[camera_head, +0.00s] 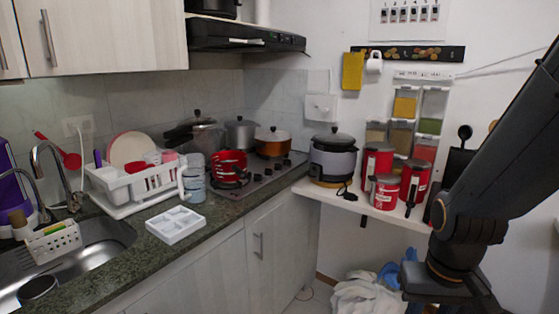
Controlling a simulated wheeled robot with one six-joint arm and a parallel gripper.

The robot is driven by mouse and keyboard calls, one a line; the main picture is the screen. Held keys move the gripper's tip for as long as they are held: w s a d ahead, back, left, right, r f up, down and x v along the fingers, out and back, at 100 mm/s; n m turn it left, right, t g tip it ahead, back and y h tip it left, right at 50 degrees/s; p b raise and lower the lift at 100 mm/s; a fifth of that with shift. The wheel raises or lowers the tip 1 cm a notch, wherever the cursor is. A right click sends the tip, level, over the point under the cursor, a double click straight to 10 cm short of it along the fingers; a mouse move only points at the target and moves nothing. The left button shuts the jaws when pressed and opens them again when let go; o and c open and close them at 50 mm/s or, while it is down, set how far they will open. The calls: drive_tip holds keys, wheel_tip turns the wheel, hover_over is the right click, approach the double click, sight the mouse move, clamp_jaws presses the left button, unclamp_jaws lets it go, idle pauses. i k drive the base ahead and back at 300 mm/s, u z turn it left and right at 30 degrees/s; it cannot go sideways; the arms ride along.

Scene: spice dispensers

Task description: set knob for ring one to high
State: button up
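The cooktop (256,183) is set into the counter left of centre, in the corner below the hood. Small dark knobs (286,162) show along its right edge. They are too small to tell which is for ring one or how each is turned. The pots hide most of the rings. My arm comes in at the right and bends down out of the picture's lower right. My gripper is not in view.
A shelf (345,203) right of the cooktop holds a rice cooker (332,160) and red canisters (378,160). A white tray (176,225) and dish rack (122,209) sit on the counter at left. White cloth (365,297) lies on the floor below the shelf.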

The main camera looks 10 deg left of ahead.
sight(257, 177)
drive_tip(key=z, duration=0.2)
drive_tip(key=i, duration=0.65)
drive_tip(key=u, duration=0.7)
drive_tip(key=i, duration=0.6)
drive_tip(key=u, duration=0.6)
drive_tip(key=k, duration=0.5)
drive_tip(key=u, duration=1.85)
drive_tip(key=i, duration=1.05)
drive_tip(key=z, duration=2.3)
